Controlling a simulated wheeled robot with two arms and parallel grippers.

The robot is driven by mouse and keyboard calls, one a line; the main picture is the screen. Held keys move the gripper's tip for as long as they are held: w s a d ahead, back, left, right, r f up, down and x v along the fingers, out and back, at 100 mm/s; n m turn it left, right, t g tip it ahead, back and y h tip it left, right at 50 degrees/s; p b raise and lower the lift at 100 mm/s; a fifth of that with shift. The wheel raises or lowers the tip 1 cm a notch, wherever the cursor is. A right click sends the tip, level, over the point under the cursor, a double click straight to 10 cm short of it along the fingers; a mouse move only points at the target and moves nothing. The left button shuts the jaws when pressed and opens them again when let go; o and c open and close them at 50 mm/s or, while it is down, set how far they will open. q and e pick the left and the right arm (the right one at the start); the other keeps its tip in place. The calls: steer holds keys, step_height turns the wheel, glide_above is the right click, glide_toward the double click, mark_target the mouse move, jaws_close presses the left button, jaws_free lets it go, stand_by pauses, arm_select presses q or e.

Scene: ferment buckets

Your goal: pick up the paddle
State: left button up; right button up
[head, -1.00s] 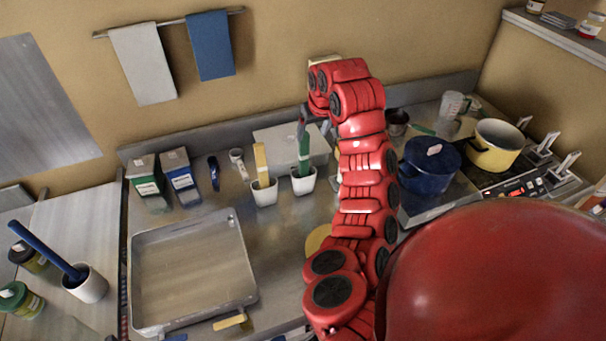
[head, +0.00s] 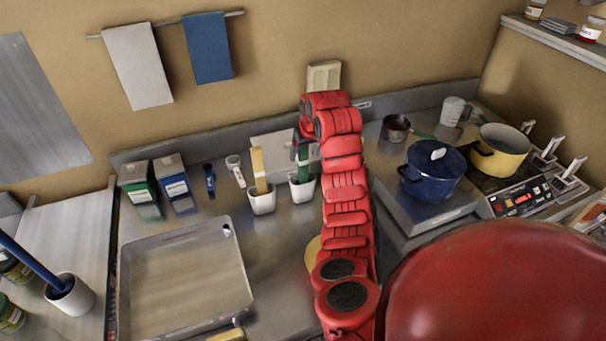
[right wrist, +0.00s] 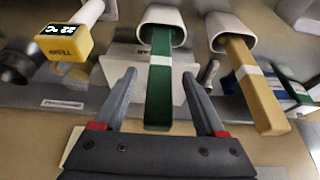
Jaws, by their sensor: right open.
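A green paddle handle (head: 303,163) stands up out of a white cup (head: 301,190) near the back of the counter. My right gripper (head: 299,146) is at its top, partly hidden by my own red arm. In the right wrist view, the green handle (right wrist: 159,85) lies between the two open fingers of the right gripper (right wrist: 160,73), with a gap visible on both sides. A yellow handle (head: 258,165) stands in a second white cup (head: 262,201) just left of it. A blue handle (head: 30,258) leans in another white cup (head: 72,296) at far left. My left gripper is out of view.
A large shallow tray (head: 238,285) lies at front left. Green (head: 138,183) and blue (head: 173,180) cartons stand behind it. A blue pot (head: 432,178) and a yellow pot (head: 502,150) are at right. In the right wrist view, a yellow display device (right wrist: 64,40) is at upper left.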

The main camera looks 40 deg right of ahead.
mark_target(303, 170)
steer(key=shift+p+x, duration=0.6)
steer(key=shift+x, duration=0.95)
steer(key=shift+w, duration=0.1)
jaws_close()
